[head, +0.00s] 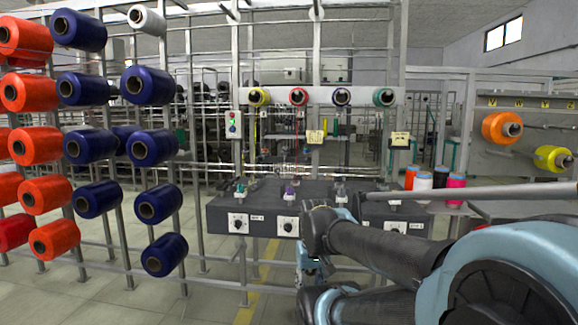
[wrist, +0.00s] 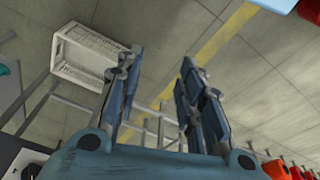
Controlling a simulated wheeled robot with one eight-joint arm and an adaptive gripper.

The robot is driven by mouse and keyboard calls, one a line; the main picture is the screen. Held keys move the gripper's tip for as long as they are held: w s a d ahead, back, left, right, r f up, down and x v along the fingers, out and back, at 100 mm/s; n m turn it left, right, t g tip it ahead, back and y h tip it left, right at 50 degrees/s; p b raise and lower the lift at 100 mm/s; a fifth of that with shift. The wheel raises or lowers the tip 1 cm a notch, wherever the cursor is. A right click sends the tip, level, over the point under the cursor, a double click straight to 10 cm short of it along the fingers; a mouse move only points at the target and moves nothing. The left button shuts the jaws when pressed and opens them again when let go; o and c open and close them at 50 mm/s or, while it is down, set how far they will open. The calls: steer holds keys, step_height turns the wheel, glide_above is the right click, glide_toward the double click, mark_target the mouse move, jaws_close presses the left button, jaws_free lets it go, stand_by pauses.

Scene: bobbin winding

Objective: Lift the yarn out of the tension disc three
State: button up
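Small tension fittings stand along the top of a dark winding bench (head: 225,215): one with a green part (head: 240,190), one with a purple part (head: 290,193), and paler ones further right. I cannot tell which is disc three, and the yarn in the discs is too fine to make out. My gripper (wrist: 158,65) is open and empty in the wrist view, over the floor. In the head view my arm hides part of the bench front.
A white crate (wrist: 85,55) lies on the floor in the wrist view. A creel of orange and navy cones (head: 150,148) fills the left. Several small cones (head: 424,182) stand right of the bench. A yellow floor line (wrist: 225,32) crosses open floor.

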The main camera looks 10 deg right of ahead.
steer(key=r, duration=0.2)
step_height(320, 180, up, 27)
steer(key=m+g, duration=0.2)
steer(key=m, duration=0.2)
glide_above(290, 192)
steer(key=w, duration=0.1)
steer(key=shift+w+d+r, duration=0.1)
steer(key=shift+r, duration=0.1)
steer(key=shift+f, duration=4.4)
jaws_close()
steer(key=shift+r, duration=2.25)
